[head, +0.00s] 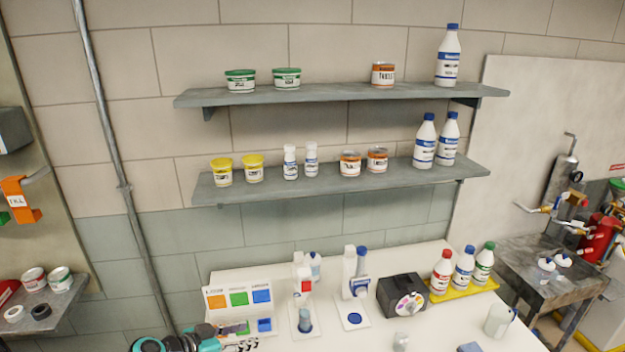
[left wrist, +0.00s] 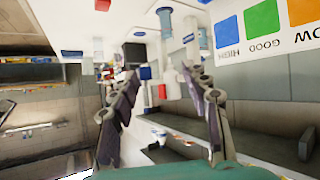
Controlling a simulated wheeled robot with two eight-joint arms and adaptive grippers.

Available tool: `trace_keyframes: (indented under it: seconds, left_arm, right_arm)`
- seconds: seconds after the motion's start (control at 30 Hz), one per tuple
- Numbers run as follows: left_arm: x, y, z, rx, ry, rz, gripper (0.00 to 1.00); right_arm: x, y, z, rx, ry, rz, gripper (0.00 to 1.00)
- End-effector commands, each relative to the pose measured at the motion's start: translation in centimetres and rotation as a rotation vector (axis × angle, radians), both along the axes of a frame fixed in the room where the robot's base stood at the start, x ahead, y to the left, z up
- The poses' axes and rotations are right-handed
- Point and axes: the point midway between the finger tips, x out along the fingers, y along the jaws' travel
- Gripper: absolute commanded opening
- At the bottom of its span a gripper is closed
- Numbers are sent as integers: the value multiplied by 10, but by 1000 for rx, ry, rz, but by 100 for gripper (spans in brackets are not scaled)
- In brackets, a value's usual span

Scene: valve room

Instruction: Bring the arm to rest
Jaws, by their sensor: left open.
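My left gripper (head: 238,343) shows at the bottom edge of the head view, just in front of the colour-card stand, with its teal and black arm parts to the left. In the left wrist view, its two dark fingers (left wrist: 162,85) stand wide apart. Nothing is between the fingertips at close range. The gripper is open and empty. Most of the left arm is cut off by the bottom edge of the head view. My right gripper is in neither view.
A white bench (head: 455,325) holds a colour-card stand (head: 238,283), two dispensers, a black device (head: 403,293) and a yellow tray (head: 475,287) with three bottles. Two wall shelves (head: 330,93) (head: 330,185) hold tubs and bottles. A metal sink (head: 560,270) stands right.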

Motion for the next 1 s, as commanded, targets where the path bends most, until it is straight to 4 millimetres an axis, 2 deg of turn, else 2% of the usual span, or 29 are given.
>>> trace_keyframes:
  seconds: [0.27,0.47,0.6,0.73,0.83,1.0]
  left_arm:
    - [-34,-14,-16,50,171,100,47]
    - [-84,-19,-36,126,321,263,47]
    - [-124,-11,-51,182,383,419,47]
    - [-153,-1,-61,217,393,545,47]
    - [-167,7,-65,228,384,613,47]
    - [-176,13,-66,235,373,668,47]
  right_arm:
    - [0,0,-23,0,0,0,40]
    - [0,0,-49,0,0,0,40]
    - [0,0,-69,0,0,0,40]
    - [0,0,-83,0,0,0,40]
    - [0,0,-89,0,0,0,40]
    - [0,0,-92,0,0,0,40]
